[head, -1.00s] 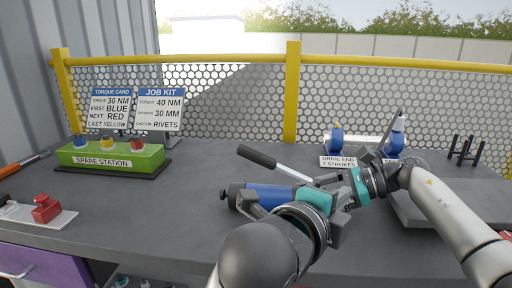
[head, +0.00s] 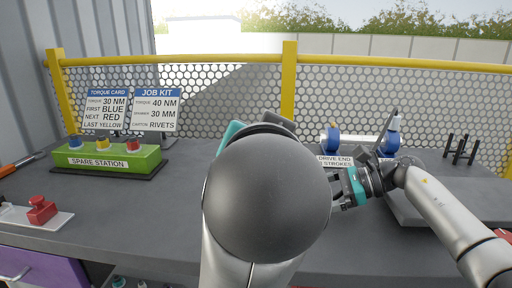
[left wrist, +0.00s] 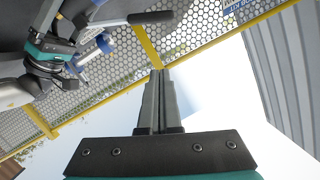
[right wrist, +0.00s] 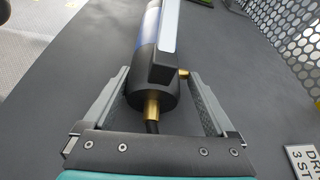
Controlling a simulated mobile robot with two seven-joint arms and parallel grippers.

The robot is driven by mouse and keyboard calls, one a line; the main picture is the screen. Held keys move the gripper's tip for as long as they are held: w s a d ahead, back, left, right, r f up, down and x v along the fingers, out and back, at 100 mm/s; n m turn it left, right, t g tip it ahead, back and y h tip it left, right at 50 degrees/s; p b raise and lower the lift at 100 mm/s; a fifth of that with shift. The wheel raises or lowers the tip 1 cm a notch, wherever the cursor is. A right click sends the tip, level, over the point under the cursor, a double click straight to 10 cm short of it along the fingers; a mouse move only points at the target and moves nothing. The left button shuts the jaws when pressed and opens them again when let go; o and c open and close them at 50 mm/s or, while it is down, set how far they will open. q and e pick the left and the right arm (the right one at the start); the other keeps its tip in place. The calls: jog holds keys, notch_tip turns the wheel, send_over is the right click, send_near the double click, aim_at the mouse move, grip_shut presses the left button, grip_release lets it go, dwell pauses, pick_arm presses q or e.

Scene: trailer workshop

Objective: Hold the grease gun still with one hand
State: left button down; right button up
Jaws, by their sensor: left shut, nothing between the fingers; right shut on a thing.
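The grease gun has a blue barrel, a dark end cap and a lever. In the right wrist view its dark head (right wrist: 150,90) lies between the fingers of my right gripper (right wrist: 155,110), which is shut on it. My right gripper also shows in the head view (head: 342,196), low over the bench. In the head view my left arm hides the gun. The left wrist view shows its black lever grip (left wrist: 152,18). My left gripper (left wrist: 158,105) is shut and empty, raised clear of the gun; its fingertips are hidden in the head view.
A green spare station (head: 110,160) with coloured buttons, two sign cards (head: 157,108) and a red button (head: 41,210) are at left. A yellow-framed mesh fence (head: 230,100) runs behind.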

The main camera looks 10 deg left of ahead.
pick_arm(q)
jog(key=w+a+f, duration=0.2)
jog(key=w+f, duration=0.4)
jog(key=w, duration=0.3)
jog(key=shift+w+a, duration=0.25)
jog(key=shift+w, duration=0.15)
dwell(0.4)
jog(key=f+n, duration=0.1)
jog(key=a+f+n, duration=0.1)
jog(key=f, duration=0.1)
jog(key=a+f+n+h, duration=0.1)
jog(key=shift+a+f, duration=0.1)
jog(key=shift+f, duration=0.3)
jog(key=shift+a+f+n+h, duration=0.15)
jog(key=shift+f+n+h, duration=0.15)
jog(key=shift+f+n, duration=0.4)
jog(key=shift+f, duration=0.1)
